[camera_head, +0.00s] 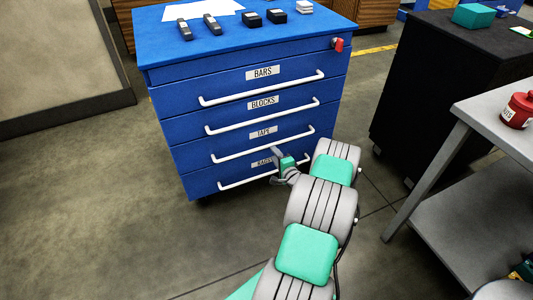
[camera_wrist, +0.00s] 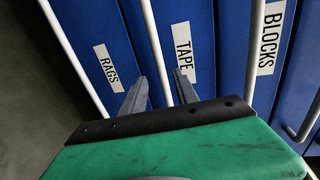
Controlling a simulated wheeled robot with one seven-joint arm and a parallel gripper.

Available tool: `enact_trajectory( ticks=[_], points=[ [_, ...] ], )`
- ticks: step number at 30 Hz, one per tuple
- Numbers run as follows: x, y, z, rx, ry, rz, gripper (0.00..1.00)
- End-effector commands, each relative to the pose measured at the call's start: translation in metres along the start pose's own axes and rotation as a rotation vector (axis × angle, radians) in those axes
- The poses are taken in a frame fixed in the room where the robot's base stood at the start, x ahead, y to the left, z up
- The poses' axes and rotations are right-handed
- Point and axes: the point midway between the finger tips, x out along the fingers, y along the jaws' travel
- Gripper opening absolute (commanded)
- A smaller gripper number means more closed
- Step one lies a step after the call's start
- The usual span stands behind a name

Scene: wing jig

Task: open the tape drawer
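The tape drawer (camera_head: 240,137) is the third drawer down in the blue cabinet, labelled TAPE, and looks closed. Its label (camera_wrist: 182,48) also shows in the wrist view. Its white bar handle (camera_head: 232,155) runs across below the label; the same handle (camera_wrist: 154,35) runs between my fingers in the wrist view. My gripper (camera_head: 277,154) is at the right part of this handle, in front of the drawer. In the wrist view my gripper (camera_wrist: 161,78) is open, with one finger on each side of the handle. I cannot tell whether either finger touches it.
The bars drawer (camera_head: 220,90), blocks drawer (camera_head: 225,112) and rags drawer (camera_head: 225,170) look closed. A red lock-like part (camera_head: 338,44) sits at the cabinet's upper right. A grey table (camera_head: 470,115) and black cabinet (camera_head: 430,70) stand right. Floor at left is clear.

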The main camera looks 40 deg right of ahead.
Motion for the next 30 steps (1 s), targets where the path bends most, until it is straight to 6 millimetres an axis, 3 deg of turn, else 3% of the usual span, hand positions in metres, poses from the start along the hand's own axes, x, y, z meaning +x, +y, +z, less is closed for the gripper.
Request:
enact_trajectory(
  ticks=[12,21,30],
  points=[
    [0.07,-0.001,0.002,-0.007,-0.005,-0.001,0.36],
    [0.075,-0.002,0.001,-0.006,-0.003,0.001,0.36],
    [0.075,-0.002,0.002,-0.006,-0.003,0.001,0.12]
  ],
)
